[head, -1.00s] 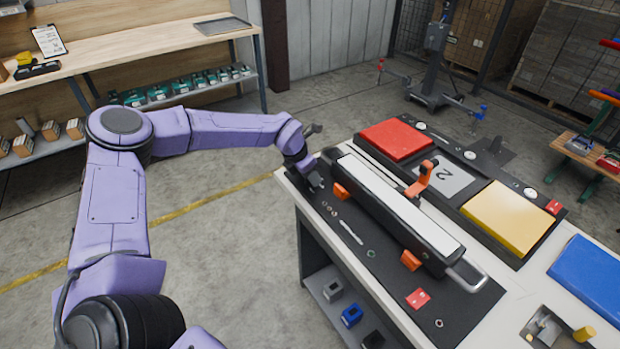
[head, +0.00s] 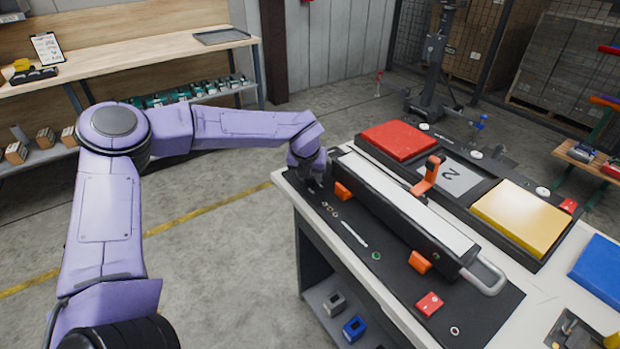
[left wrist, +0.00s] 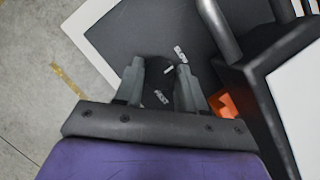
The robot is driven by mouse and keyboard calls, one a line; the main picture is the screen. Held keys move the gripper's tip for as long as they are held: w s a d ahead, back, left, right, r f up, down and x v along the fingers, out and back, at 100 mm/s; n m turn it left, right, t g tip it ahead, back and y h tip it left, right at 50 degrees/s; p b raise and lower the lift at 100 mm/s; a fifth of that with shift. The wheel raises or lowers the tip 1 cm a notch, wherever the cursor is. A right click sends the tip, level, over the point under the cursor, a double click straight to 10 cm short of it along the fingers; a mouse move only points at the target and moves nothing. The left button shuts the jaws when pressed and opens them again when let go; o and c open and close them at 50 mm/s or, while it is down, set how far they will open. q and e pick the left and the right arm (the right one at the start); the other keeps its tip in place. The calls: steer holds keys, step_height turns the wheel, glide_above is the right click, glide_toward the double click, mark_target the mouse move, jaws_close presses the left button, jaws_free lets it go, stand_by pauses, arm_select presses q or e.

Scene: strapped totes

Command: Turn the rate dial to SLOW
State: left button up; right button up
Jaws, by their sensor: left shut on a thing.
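My left gripper (head: 314,184) reaches down at the near left corner of the black bench mat, by the end of the long sealer bar (head: 405,205). In the left wrist view my gripper (left wrist: 160,68) has its fingers on either side of the dark rate dial (left wrist: 157,76), shut on it. A short white mark (left wrist: 168,70) shows between the fingertips. A FAST label (left wrist: 162,97) lies between the fingers, and another white label (left wrist: 180,53), probably SLOW, lies past the right fingertip. The dial is hidden in the head view. My right gripper is not in view.
An orange clip (head: 343,191) on the sealer bar stands close to my left gripper. Red (head: 398,140) and yellow (head: 520,217) pads lie behind the bar. A pen-like tool (head: 354,234) and small rings lie on the mat.

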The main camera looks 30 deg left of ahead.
arm_select(q)
steer(key=shift+n, duration=0.3)
steer(key=o, duration=1)
steer(key=b+v, duration=0.1)
steer(key=v, duration=0.9)
steer(key=shift+s+d+r, duration=0.1)
steer(key=shift+r, duration=0.15)
